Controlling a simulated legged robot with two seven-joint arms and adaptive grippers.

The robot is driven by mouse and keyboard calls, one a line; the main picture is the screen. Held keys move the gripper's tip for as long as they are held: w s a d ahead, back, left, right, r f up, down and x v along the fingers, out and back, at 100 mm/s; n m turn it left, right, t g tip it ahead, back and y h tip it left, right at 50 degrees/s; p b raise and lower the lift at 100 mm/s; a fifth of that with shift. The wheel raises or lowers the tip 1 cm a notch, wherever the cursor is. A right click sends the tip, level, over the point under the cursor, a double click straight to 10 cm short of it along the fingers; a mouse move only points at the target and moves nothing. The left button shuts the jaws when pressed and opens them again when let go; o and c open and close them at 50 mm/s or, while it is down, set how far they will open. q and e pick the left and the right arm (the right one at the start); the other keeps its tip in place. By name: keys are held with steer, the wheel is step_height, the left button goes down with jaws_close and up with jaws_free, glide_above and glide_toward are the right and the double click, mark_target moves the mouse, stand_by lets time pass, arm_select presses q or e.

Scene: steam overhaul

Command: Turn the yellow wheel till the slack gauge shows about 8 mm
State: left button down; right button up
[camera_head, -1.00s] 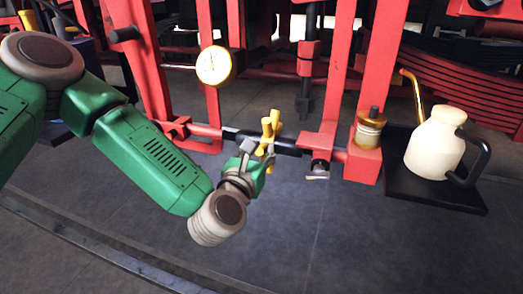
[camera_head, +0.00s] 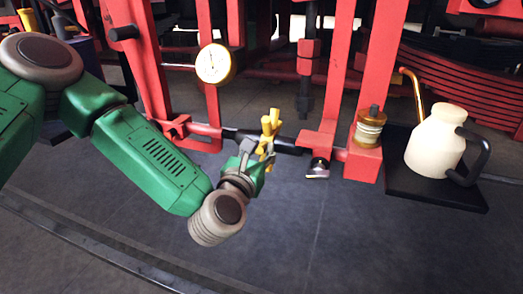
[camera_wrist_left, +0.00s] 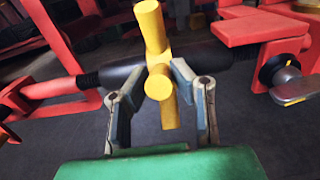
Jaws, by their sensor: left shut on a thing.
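The yellow wheel (camera_head: 270,122) is a set of thick yellow bars on a black sleeve (camera_head: 287,145) between red frame parts. In the left wrist view the wheel (camera_wrist_left: 151,27) has one bar up and one down. My left gripper (camera_head: 259,151) is at the wheel from the front. The slack gauge (camera_head: 214,64) is a round white dial with a brass rim on a red post, left of and above the wheel. Its reading is too small to tell. My right gripper is not in view.
A cream oil can (camera_head: 435,142) with a copper spout stands on a black tray (camera_head: 420,190) at the right. A brass-and-glass cup (camera_head: 370,127) sits on a red block. Red posts flank the wheel. The grey floor in front is clear.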

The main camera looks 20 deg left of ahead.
arm_select(q)
steer(key=shift+s+f+b, duration=0.2)
steer(key=shift+f+b, duration=0.15)
steer(key=shift+f, duration=0.55)
steer(key=shift+f+b, duration=0.85)
steer(key=shift+f, duration=0.1)
steer(key=shift+w+f+b, duration=0.2)
steer(key=shift+f+b, duration=0.25)
